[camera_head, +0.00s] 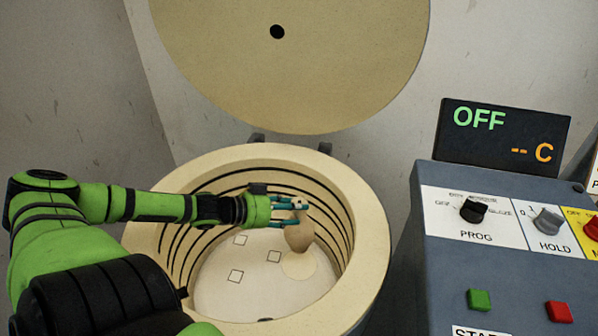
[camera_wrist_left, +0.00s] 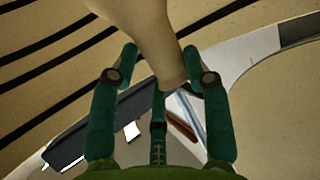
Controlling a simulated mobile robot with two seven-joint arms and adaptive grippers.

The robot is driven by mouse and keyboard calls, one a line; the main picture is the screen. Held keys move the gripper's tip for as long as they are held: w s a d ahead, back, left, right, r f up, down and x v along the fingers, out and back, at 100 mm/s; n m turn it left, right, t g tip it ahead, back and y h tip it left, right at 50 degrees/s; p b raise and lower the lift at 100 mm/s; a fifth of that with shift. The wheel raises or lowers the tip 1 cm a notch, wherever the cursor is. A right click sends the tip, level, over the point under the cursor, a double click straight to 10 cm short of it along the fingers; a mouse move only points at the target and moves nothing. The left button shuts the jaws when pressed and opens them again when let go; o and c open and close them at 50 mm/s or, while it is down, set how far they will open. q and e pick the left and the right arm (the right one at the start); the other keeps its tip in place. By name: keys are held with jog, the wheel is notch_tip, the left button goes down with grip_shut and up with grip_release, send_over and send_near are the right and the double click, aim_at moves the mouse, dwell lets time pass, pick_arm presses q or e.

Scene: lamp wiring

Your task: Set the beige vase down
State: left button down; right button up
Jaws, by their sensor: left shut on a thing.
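The beige vase (camera_head: 299,238) is inside the round open kiln (camera_head: 363,225), toward the right of its floor. My left gripper (camera_head: 299,206) reaches in over the left rim, with its teal fingers shut around the upper part of the vase. In the left wrist view the vase (camera_wrist_left: 143,28) passes between the fingers of this gripper (camera_wrist_left: 160,62). The vase looks upright above a pale round patch (camera_head: 302,266) on the kiln floor. I cannot tell whether its base touches the floor. My right gripper is not in view.
The kiln wall has dark grooves. The round lid (camera_head: 330,70) stands open behind. A control panel (camera_head: 500,260) and a display reading OFF (camera_head: 503,135) are at right.

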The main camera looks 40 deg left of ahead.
aim_at(288, 235)
pick_arm(q)
notch_tip(288, 235, down, 5)
jog(key=b, duration=0.3)
jog(key=shift+w+f, duration=0.1)
jog(key=shift+f+b, duration=0.95)
jog(key=shift+f, duration=1.25)
jog(key=shift+f, duration=0.15)
jog(key=c, duration=0.6)
grip_release()
jog(key=shift+f, duration=0.1)
